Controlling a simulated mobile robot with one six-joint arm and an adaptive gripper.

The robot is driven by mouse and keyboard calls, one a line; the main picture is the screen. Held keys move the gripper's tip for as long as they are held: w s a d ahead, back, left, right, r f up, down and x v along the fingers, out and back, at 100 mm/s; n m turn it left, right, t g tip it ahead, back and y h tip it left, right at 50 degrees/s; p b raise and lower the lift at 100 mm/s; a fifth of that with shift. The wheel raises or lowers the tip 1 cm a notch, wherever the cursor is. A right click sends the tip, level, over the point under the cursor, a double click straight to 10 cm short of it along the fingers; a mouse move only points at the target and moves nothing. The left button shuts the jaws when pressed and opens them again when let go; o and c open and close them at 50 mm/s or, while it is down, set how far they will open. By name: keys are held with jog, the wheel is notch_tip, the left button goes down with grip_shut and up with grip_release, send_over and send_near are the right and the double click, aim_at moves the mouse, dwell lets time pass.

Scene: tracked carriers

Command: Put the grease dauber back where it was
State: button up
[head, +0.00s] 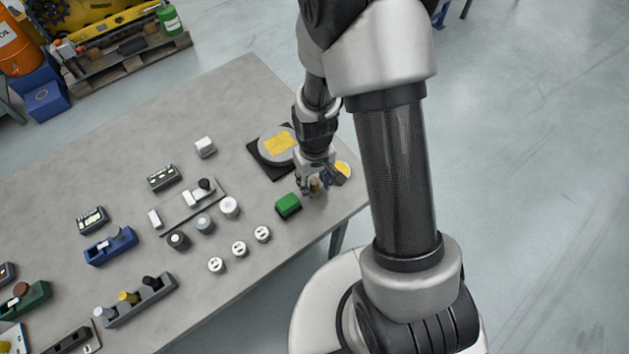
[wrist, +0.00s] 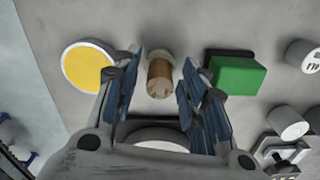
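A brown, wood-like cylinder with a paler grey end, seemingly the grease dauber (wrist: 160,78), is on the grey table near its right edge. In the head view the dauber (head: 315,185) is partly hidden by my gripper (head: 316,178). In the wrist view my gripper (wrist: 157,92) is open. Its two blue-padded fingers are either side of the dauber, with a gap visible on each side. A round pot with yellow contents (wrist: 87,67) is left of the fingers in the wrist view; the pot (head: 343,169) also shows beside the gripper in the head view.
A green block (head: 288,206) sits close to the gripper. A round grey plate with a yellow patch (head: 266,152) lies on a dark base behind it. Several small white cylinders (head: 239,249) and carriers with pegs (head: 140,301) fill the table to the left.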

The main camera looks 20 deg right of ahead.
notch_tip(320, 180, up, 12)
jog(key=p, duration=0.3)
notch_tip(320, 180, up, 14)
jog(key=t, duration=0.2)
send_over(315, 181)
jog(key=s, duration=0.5)
jog(key=s+r+m+t, duration=0.1)
jog(key=s+r+t, duration=0.1)
jog(key=s+r, duration=0.6)
jog(key=shift+s+r+t, duration=0.2)
jog(key=shift+s+t, duration=0.1)
jog(key=shift+s, duration=0.7)
notch_tip(315, 181, down, 4)
jog(key=b, duration=0.3)
jog(key=shift+r+b, duration=0.1)
jog(key=shift+b, duration=0.25)
